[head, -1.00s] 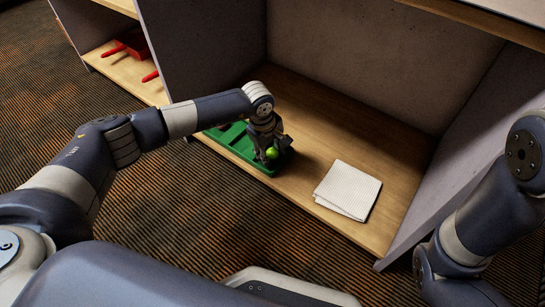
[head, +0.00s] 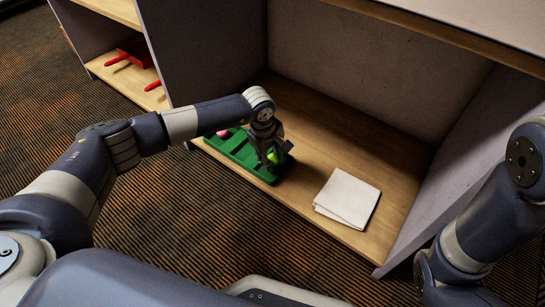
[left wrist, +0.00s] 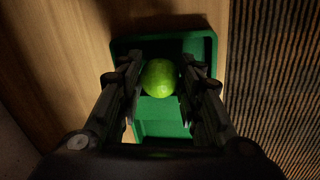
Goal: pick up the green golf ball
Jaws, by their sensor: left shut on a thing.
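The green golf ball (head: 272,158) is at the right end of the green tray (head: 237,158) on the wooden shelf. My left gripper (head: 267,160) points down over that end and is shut on the ball. In the left wrist view the ball (left wrist: 160,77) sits between the two fingers of the left gripper (left wrist: 161,84), with the green tray (left wrist: 160,42) behind it. I cannot tell whether the ball still touches the tray. My right arm is at the right edge of the head view, but its gripper is out of view.
A pink ball (head: 223,133) lies in the tray's far left part. A folded white cloth (head: 347,198) lies right of the tray. Shelf walls stand left, right and behind. Red items (head: 137,52) are in the left bay. Bare shelf is right of the gripper.

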